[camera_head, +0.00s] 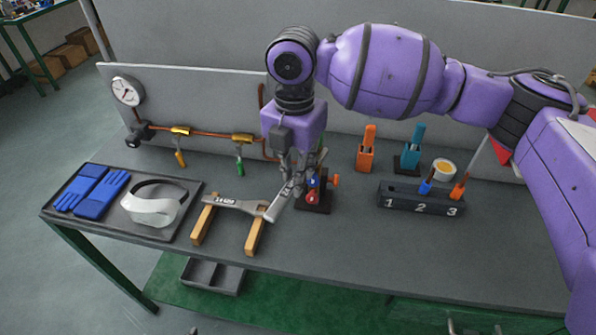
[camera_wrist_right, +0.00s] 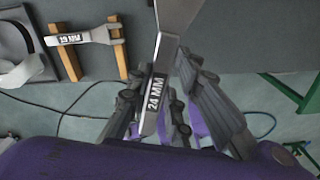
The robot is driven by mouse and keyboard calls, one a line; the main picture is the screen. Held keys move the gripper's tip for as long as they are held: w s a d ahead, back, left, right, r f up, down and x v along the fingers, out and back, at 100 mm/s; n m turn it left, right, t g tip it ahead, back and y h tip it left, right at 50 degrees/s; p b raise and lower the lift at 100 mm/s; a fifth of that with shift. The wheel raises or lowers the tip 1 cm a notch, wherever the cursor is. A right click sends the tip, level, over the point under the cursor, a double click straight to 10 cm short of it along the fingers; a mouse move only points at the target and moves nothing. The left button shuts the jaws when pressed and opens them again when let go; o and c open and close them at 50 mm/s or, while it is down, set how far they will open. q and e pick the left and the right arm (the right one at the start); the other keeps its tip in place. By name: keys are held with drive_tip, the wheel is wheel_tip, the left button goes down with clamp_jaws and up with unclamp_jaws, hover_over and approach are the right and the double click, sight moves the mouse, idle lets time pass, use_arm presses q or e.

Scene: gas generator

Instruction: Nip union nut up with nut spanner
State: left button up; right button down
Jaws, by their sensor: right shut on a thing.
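My right gripper (camera_head: 292,182) points down over the middle of the bench, shut on a grey spanner (camera_head: 279,205). In the right wrist view the held spanner (camera_wrist_right: 155,100) carries a label that seems to read 24 MM, and it runs between the fingers (camera_wrist_right: 178,105). A second spanner (camera_head: 237,205), marked 19 MM, lies across two wooden rails (camera_head: 202,222). It also shows in the right wrist view (camera_wrist_right: 80,37). A small stand with blue and red parts (camera_head: 313,190) is just right of the gripper, partly covered. I cannot pick out the union nut. My left gripper is out of view.
Copper pipe with brass fittings (camera_head: 181,131) and a gauge (camera_head: 127,90) runs along the back panel. A tray (camera_head: 186,219) holds blue gloves and a white visor (camera_head: 155,203). A numbered dark block (camera_head: 420,200), orange and teal holders stand right. The front right bench is clear.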

sight(283, 197)
drive_tip(key=shift+s+a, duration=0.2)
drive_tip(key=shift+s, duration=0.1)
drive_tip(key=shift+s+a+n+p, duration=0.35)
drive_tip(key=shift+s+a, duration=0.2)
drive_tip(key=shift+s, duration=0.35)
drive_tip(key=shift+s+a, duration=0.55)
drive_tip(key=shift+s, duration=0.35)
drive_tip(key=shift+s+a, duration=0.15)
drive_tip(key=shift+s, duration=0.1)
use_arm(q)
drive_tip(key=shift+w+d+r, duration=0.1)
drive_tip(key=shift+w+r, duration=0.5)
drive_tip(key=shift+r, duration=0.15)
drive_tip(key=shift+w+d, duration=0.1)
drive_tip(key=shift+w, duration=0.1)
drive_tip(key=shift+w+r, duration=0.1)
